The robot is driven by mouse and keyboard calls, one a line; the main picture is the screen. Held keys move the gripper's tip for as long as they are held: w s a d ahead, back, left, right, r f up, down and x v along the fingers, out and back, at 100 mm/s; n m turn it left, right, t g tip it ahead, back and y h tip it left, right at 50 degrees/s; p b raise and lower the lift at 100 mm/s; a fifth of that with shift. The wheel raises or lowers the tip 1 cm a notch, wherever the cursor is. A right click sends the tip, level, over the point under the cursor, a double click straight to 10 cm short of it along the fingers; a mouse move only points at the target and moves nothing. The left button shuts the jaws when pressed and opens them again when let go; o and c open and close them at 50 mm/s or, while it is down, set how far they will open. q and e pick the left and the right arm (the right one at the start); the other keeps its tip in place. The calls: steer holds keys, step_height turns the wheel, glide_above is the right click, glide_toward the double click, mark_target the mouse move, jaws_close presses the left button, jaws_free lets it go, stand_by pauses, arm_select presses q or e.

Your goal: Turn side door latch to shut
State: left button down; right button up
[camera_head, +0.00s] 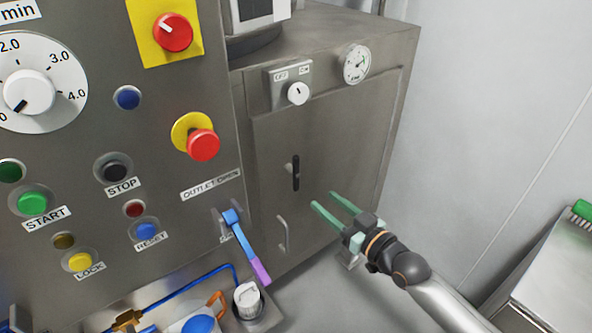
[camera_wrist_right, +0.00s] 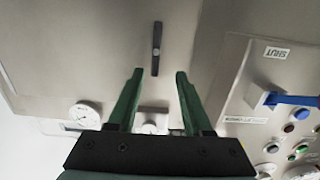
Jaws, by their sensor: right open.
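The side door latch (camera_head: 296,172) is a dark upright bar on the grey metal side door (camera_head: 335,140) of the cabinet. It stands vertical. It also shows in the right wrist view (camera_wrist_right: 156,48), just past the fingertips. My right gripper (camera_head: 325,200) has green fingers and is open and empty. It is to the lower right of the latch in the head view. In the wrist view the gripper (camera_wrist_right: 159,73) has its fingers spread either side of the latch's line, apart from it. My left gripper is not in view.
A blue lever with a purple end (camera_head: 240,240) sticks out near the cabinet corner. A pale pull handle (camera_head: 283,233) is below the latch. A key switch (camera_head: 297,93) and a gauge (camera_head: 357,64) are above.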

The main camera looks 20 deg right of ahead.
mark_target(298, 167)
steer(key=shift+t, duration=0.3)
steer(key=x, duration=0.4)
steer(key=r+x, duration=0.1)
steer(key=x, duration=0.4)
steer(key=r+x, duration=0.1)
steer(key=x, duration=0.3)
steer(key=shift+w+d+r, duration=0.1)
steer(key=shift+w+d, duration=0.1)
steer(key=shift+w, duration=0.05)
steer(key=shift+c, duration=0.2)
jaws_close()
